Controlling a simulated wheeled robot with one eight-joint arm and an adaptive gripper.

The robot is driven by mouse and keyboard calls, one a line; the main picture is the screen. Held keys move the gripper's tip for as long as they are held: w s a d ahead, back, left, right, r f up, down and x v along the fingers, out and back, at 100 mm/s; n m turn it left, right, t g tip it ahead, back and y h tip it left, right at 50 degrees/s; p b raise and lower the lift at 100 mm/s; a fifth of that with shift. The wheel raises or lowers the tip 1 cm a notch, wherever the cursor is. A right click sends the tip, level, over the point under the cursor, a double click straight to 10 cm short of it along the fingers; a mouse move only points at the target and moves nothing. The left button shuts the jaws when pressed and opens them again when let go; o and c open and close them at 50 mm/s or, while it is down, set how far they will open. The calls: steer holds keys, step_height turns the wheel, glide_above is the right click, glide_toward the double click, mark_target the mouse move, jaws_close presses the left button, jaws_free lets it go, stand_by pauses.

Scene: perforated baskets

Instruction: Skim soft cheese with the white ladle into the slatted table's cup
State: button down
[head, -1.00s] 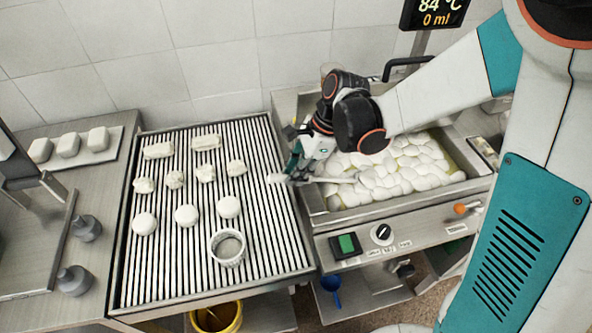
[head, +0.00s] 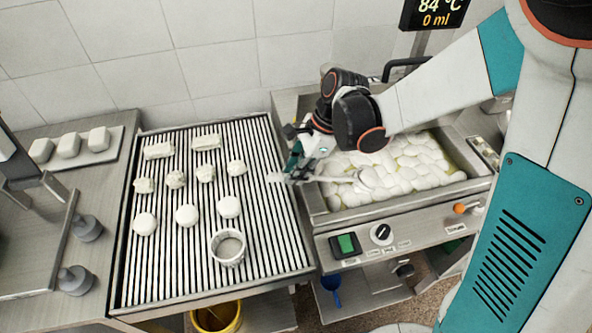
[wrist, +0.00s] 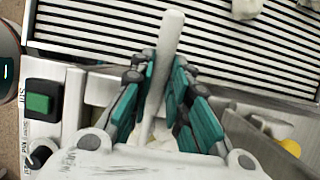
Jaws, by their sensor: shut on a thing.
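My gripper (head: 304,163) is over the left rim of the vat and shut on the handle of the white ladle (head: 335,179). The wrist view shows the handle (wrist: 166,52) between the teal fingers (wrist: 163,92), pointing toward the slatted table. The ladle's bowl (head: 368,178) is over the white lumps of soft cheese (head: 415,160) in the vat; I cannot tell whether it touches them or holds any. The white perforated cup (head: 228,249) stands on the right front part of the slatted table (head: 180,265), and its inside looks empty.
Several white cheese pieces (head: 187,215) lie in rows on the slats behind and left of the cup. The vat (head: 322,221) has a metal rim and a front panel with a green switch (head: 346,243). A display (head: 436,14) stands behind it.

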step_height(320, 180, up, 15)
steer(key=h+p, duration=0.2)
steer(key=p, duration=0.9)
steer(key=shift+t, duration=0.3)
steer(key=shift+f, duration=0.1)
stand_by(0.4)
